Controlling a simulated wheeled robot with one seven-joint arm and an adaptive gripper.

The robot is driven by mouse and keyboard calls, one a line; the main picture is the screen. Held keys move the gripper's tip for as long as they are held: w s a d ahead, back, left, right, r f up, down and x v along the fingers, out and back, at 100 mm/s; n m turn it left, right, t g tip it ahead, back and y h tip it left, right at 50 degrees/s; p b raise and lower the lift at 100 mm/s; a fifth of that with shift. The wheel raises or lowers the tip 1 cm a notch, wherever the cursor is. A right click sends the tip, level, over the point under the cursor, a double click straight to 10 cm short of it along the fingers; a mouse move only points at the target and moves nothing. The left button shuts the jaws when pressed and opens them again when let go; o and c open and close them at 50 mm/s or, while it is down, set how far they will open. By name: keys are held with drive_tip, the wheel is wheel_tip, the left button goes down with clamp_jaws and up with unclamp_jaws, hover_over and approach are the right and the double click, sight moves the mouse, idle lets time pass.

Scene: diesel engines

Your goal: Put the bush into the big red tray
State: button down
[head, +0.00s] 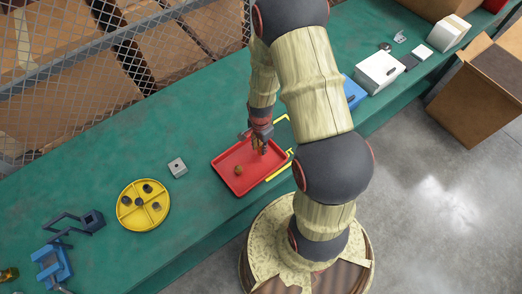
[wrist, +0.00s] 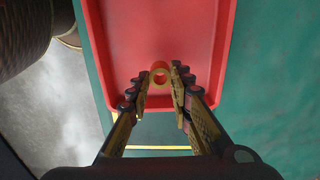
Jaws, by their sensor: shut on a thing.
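The big red tray (head: 224,178) lies on the green bench; its red floor and near end fill the upper part of the wrist view (wrist: 110,60). My gripper (head: 260,151) is over the right-hand part of the tray in the head view. In the wrist view my gripper (wrist: 160,76) is shut on the bush (wrist: 160,72), a small brass-coloured ring between the fingertips, with its hole facing the camera. The height of the bush above the tray floor is hard to tell.
A yellow frame (head: 279,172) lies beside the tray. A yellow divided dish (head: 127,215) with several dark parts, a grey block (head: 177,167) and blue fixtures (head: 52,262) are to the left. A mesh fence (head: 120,60) runs behind the bench.

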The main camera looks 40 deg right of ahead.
drive_tip(key=shift+w+d+f, duration=0.1)
drive_tip(key=shift+d+f, duration=0.15)
drive_tip(key=shift+f, duration=0.15)
drive_tip(key=shift+f+b, duration=0.45)
drive_tip(key=shift+f, duration=0.9)
drive_tip(key=shift+f, duration=0.2)
drive_tip(key=c, duration=1.6)
unclamp_jaws()
drive_tip(key=shift+r, duration=0.1)
